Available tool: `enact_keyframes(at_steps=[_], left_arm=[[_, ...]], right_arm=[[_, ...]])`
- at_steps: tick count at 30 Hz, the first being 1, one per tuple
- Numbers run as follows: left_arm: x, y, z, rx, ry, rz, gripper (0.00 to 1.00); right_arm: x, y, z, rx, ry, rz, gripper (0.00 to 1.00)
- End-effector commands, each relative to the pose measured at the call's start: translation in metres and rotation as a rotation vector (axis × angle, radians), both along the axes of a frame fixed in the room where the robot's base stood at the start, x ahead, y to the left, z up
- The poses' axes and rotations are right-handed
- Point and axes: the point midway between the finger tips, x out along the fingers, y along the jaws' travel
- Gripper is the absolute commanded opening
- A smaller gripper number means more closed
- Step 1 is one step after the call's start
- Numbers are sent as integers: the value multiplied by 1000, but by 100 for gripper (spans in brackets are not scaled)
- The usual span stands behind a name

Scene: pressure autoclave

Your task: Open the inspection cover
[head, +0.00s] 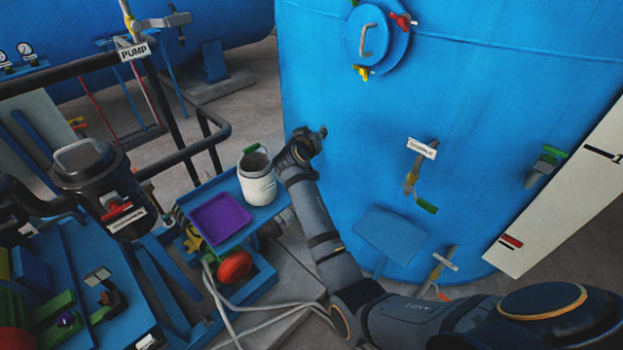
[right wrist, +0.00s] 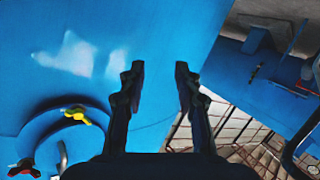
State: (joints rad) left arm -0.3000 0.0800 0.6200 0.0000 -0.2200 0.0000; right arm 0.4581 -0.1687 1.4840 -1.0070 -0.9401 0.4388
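The inspection cover (head: 379,42) is a round blue lid with a pale handle, high on the big blue tank. It looks closed. There the cover (right wrist: 86,146) is partly cut off at lower left, with the yellow clamp (right wrist: 75,113) and red clamp (right wrist: 24,169). My left gripper is out of view.
The blue tank (head: 480,110) fills the right side. Valves with a green handle (head: 427,206) stick out below the cover. A blue cart holds a purple tray (head: 220,218) and a white canister (head: 257,182). Black railing (head: 190,150) stands at left.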

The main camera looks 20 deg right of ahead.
Motion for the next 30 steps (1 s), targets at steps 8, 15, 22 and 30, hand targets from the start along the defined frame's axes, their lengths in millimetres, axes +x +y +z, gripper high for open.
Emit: enact_keyframes(at_steps=[8, 15, 22, 30], left_arm=[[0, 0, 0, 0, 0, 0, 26], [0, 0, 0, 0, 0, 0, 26], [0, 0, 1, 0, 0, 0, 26], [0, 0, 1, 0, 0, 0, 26]], right_arm=[[-4, 9, -66, 12, 104, 70, 33], [-14, 16, -119, 30, 183, 124, 33], [-22, 20, -151, 44, 231, 156, 33], [-24, 21, -158, 47, 242, 164, 33]])
